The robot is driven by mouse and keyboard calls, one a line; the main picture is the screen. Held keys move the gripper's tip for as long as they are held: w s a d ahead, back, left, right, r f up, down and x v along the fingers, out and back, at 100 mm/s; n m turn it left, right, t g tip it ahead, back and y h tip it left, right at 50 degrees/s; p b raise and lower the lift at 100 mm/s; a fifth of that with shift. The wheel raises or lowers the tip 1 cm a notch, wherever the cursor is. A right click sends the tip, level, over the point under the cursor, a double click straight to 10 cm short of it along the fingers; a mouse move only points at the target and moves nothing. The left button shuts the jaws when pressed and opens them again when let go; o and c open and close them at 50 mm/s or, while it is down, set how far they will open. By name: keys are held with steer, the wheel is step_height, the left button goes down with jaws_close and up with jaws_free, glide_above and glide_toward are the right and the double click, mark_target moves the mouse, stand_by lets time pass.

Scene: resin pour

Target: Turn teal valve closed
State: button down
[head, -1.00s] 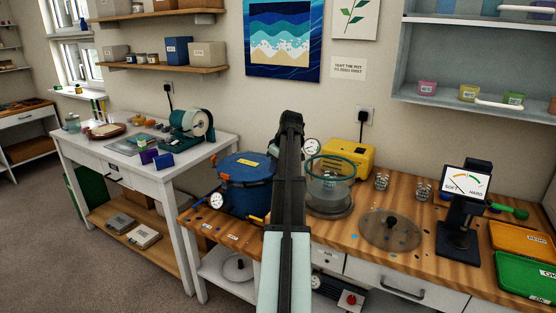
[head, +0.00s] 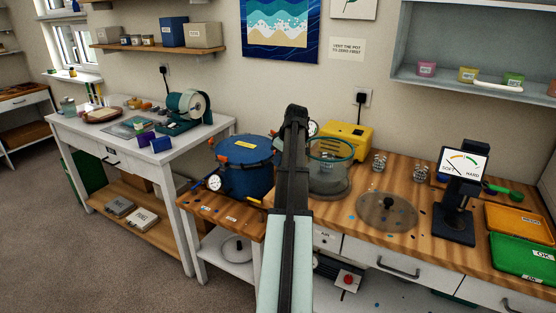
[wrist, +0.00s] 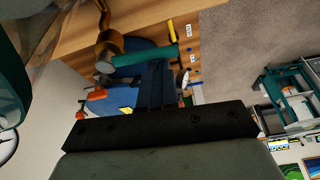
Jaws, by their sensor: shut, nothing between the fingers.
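The teal valve handle (wrist: 145,57) shows in the wrist view as a short bar beside a brass fitting (wrist: 108,42). It is above the blue pressure pot (wrist: 130,48). My gripper (wrist: 158,70) is shut and empty, with its dark fingertips close to the handle's lower side; I cannot tell whether they touch it. In the head view the blue pot (head: 244,168) stands at the bench's left end. My arm there covers the area to its right, and hides the valve and the fingertips.
Right of my arm are a clear chamber (head: 330,172) with a teal rim, a yellow pump box (head: 350,142) behind it and a round lid (head: 386,211) on the bench. Orange clamps (wrist: 97,88) ring the pot. A gauge (head: 214,183) sits at its left.

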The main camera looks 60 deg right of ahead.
steer(key=shift+s+a+f, duration=0.1)
steer(key=shift+s+f, duration=0.05)
steer(key=shift+s, duration=0.7)
steer(key=w+r, duration=0.1)
steer(key=w, duration=0.4)
steer(key=v, duration=1)
steer(key=shift+d, duration=0.2)
steer(key=shift+s, duration=0.1)
